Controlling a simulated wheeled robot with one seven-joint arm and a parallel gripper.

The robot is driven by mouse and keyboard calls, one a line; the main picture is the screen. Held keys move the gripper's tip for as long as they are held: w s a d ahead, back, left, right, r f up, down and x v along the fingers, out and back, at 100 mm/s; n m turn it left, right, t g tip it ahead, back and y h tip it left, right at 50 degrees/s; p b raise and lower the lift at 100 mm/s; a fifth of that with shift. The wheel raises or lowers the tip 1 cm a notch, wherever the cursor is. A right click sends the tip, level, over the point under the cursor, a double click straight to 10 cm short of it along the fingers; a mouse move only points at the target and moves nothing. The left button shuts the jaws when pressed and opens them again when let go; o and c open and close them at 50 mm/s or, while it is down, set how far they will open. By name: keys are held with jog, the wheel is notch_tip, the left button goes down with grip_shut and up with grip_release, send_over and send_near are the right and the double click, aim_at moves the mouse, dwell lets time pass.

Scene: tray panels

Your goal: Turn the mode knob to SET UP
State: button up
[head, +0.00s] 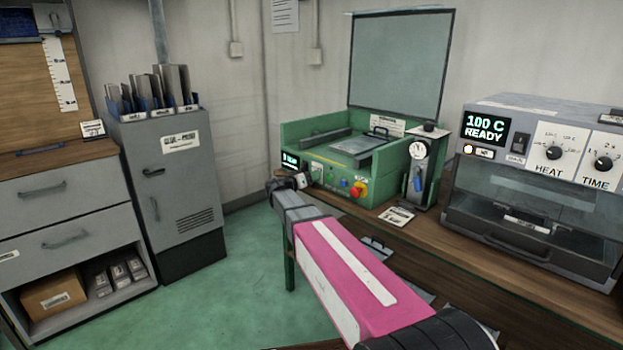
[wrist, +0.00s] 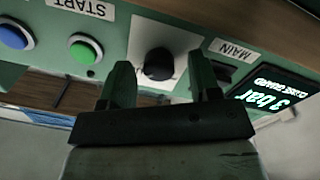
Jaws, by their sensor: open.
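The mode knob (wrist: 159,64) is a round black knob on a white plate (wrist: 143,36) in the wrist view, which shows the panel upside down. Its pointer and mode markings cannot be read. My gripper (wrist: 163,72) is open, with one finger to each side of the knob in the picture. I see no clear contact, and the remaining distance is hard to judge. In the head view my gripper (head: 302,181) is at the left front of the green press (head: 338,188), and the knob there is small and partly hidden.
Beside the knob are a lit "3 bar" display (wrist: 268,98), a MAIN label (wrist: 231,49), a green button (wrist: 84,49) and a blue button (wrist: 12,36). A red stop button (head: 358,188) is on the press front. A heater oven (head: 540,235) stands right on the wooden bench.

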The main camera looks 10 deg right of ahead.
jog(key=shift+w+d, duration=0.1)
jog(key=shift+d, duration=0.05)
jog(key=shift+c, duration=0.3)
jog(key=c, duration=0.9)
jog(key=shift+o, duration=0.2)
